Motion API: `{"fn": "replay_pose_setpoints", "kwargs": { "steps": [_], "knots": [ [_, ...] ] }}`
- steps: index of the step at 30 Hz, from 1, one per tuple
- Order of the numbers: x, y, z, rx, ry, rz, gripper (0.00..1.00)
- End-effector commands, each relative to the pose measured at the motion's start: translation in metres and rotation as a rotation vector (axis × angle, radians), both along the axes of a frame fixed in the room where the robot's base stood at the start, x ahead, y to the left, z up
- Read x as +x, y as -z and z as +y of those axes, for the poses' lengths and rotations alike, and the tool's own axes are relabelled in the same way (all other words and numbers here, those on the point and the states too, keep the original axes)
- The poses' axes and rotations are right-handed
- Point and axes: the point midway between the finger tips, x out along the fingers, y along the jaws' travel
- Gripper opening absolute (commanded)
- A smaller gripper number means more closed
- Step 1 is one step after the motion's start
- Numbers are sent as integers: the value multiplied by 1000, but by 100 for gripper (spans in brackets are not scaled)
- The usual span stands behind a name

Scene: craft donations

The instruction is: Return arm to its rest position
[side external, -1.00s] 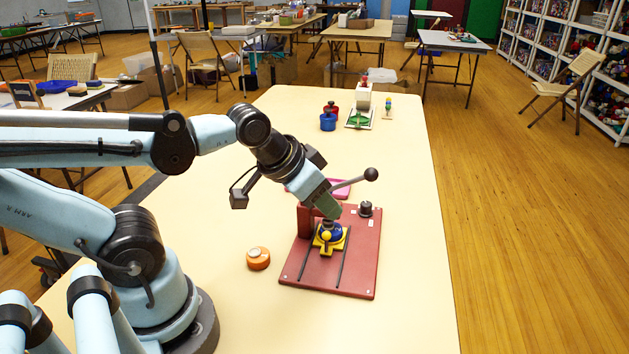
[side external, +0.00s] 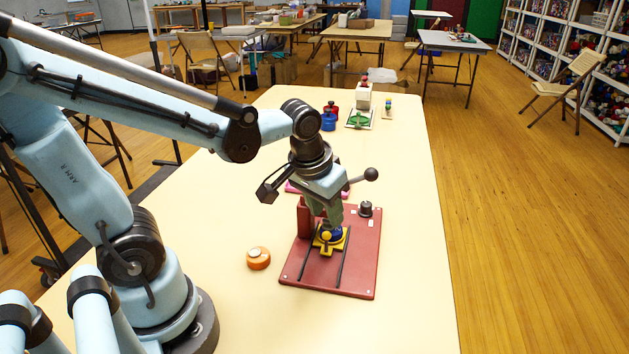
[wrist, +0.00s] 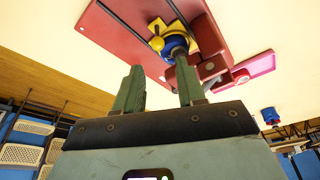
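My gripper (side external: 335,213) points down just above the yellow and blue fixture in the side view. In the wrist view its two green fingers (wrist: 157,80) stand apart with nothing held between them. The yellow slide (side external: 341,243) with a blue round piece (side external: 337,233) sits on the red base board (side external: 356,275), between two dark rails. They also show beyond the fingertips in the wrist view, the blue piece (wrist: 173,43) on the yellow plate (wrist: 182,25). Whether a fingertip touches anything cannot be told.
A lever with a dark ball (side external: 371,174) sticks out right of my gripper. A dark knob (side external: 366,209) stands on the board. An orange disc (side external: 258,258) lies to its left. A pink tray (side external: 293,187) is partly hidden behind. Blue pot (side external: 328,122) and stamps stand farther back.

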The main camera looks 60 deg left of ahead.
Motion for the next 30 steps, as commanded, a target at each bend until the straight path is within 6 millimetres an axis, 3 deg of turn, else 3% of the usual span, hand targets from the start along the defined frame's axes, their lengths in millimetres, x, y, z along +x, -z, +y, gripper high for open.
{"fn": "replay_pose_setpoints", "kwargs": {
  "steps": [12, 30],
  "knots": [
    [1, 43, 0, 1, 1, -1, 39],
    [0, 52, 0, 1, 1, -1, 39]
  ]
}}
